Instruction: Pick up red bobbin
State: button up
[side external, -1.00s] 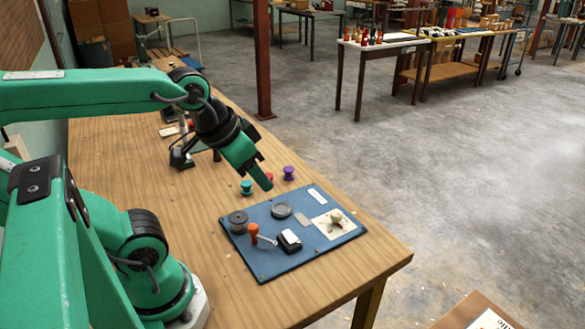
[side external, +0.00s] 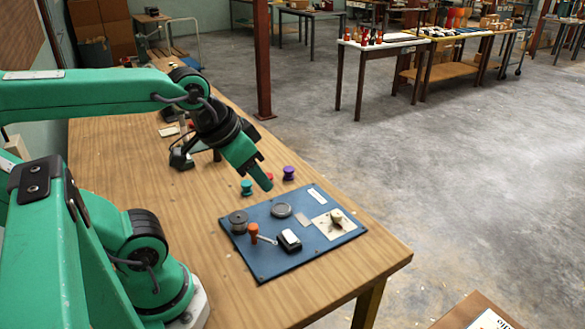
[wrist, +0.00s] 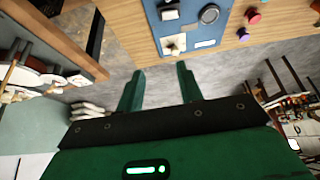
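The red bobbin (side external: 270,176) stands on the wooden table just behind my gripper (side external: 268,186) in the side view, which hides much of it. It also shows near the top right of the wrist view (wrist: 253,17). A teal bobbin (side external: 246,187) stands to its left and a purple bobbin (side external: 289,173) to its right in the side view. My gripper's two fingers are apart in the wrist view (wrist: 158,76), with only floor seen between them. The gripper is open and empty, tilted down above the table; its exact distance from the red bobbin is unclear.
A blue board (side external: 262,262) lies in front of the bobbins. Bare tabletop lies left of the board.

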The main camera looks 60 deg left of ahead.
jog(key=shift+o, duration=0.2)
jog(key=o, duration=0.4)
jog(key=shift+w+a, duration=0.1)
jog(key=shift+w, duration=0.05)
